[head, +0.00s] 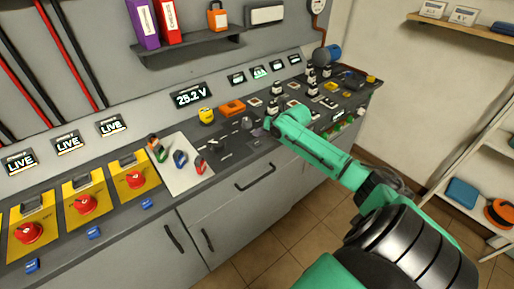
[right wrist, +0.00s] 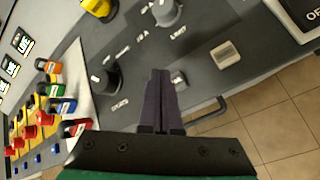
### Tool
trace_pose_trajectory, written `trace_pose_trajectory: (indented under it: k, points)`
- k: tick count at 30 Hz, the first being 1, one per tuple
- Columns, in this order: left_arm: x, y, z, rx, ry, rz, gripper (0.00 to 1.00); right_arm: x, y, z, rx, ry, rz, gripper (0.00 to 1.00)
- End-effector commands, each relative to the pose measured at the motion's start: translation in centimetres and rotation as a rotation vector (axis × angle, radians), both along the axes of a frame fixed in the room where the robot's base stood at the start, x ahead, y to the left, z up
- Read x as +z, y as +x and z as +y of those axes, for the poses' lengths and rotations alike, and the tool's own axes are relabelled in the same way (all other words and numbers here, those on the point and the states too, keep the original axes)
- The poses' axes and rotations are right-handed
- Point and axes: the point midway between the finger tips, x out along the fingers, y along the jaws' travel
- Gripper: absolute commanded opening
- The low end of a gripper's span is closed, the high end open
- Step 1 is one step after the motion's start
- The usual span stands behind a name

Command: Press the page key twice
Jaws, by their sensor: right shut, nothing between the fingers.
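My right gripper (head: 270,124) is over the front of the grey console (head: 228,160) in the head view. In the right wrist view its dark fingers (right wrist: 160,78) are shut together and empty, pointing at the panel. A small pale key (right wrist: 179,79) shows just right of the fingertips, partly hidden by them. I cannot read a page label on it, nor tell whether the fingers touch it. My left gripper is not in view.
A black knob (right wrist: 106,79) stands left of the fingers and a grey knob (right wrist: 166,12) beyond them. A pale rocker switch (right wrist: 225,54) is to the right. Red rotary switches (head: 85,204) on yellow plates line the left.

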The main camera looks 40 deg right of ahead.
Motion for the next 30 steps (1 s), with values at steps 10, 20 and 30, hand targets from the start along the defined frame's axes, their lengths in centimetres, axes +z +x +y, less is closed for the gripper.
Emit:
trace_pose_trajectory:
  k: [10,20,30]
  points:
    - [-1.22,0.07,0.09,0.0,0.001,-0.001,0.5,-1.67,0.05,-0.01,0.001,-0.001,-0.001,0.0]
    - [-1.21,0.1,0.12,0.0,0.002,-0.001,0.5,-1.66,0.05,-0.01,0.001,-0.001,-0.001,0.0]
    - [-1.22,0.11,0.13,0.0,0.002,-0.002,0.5,-1.67,0.04,0.0,0.0,-0.001,-0.001,0.0]
